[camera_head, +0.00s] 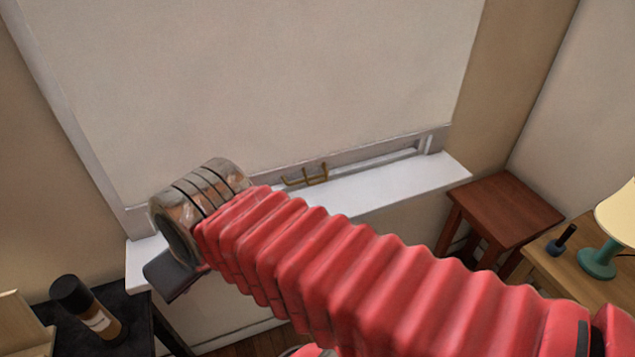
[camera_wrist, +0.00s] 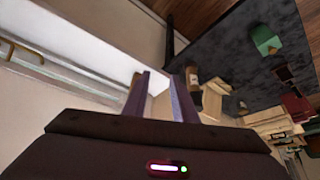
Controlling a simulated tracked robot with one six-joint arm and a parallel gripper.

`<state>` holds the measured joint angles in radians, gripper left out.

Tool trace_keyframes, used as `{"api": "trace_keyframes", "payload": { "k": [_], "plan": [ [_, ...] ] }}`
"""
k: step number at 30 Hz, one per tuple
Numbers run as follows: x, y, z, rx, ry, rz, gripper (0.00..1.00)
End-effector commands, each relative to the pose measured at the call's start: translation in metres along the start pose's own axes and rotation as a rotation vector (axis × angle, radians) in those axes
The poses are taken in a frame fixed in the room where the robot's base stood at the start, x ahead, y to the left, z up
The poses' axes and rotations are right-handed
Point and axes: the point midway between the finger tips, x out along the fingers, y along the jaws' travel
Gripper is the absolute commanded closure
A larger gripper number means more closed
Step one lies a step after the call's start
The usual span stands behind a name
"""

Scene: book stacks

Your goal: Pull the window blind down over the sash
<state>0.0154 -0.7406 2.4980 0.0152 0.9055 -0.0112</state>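The window blind (camera_head: 270,80) is a plain cream sheet that hangs over nearly all of the window in the head view. Its lower edge lies just above the sill, with a narrow strip of the grey sash (camera_head: 375,160) showing below it. A brass handle (camera_head: 306,176) is on this strip; part of a brass piece also shows at the left edge of the wrist view (camera_wrist: 8,48). My gripper (camera_wrist: 160,95) shows two dark purple fingers standing apart with nothing between them. It points along the sill, away from the brass handle. In the head view my arm hides the fingers.
The white sill (camera_head: 370,192) runs below the window. A black table (camera_head: 130,328) with a dark-capped bottle (camera_head: 88,308) stands at left. A red-brown stool (camera_head: 505,205) stands at right, beside a wooden table (camera_head: 565,275) with a lamp (camera_head: 600,262).

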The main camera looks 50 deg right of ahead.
Motion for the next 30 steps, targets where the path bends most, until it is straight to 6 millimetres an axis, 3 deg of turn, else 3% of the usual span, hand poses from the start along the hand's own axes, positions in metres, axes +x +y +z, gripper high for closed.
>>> {"api": "trace_keyframes", "payload": {
  "k": [18,30],
  "plan": [
    [0.053,0.039,0.025,0.379,-0.248,-0.187,0.75],
    [0.077,0.08,0.022,0.702,-0.245,-0.396,0.75]
  ]
}}
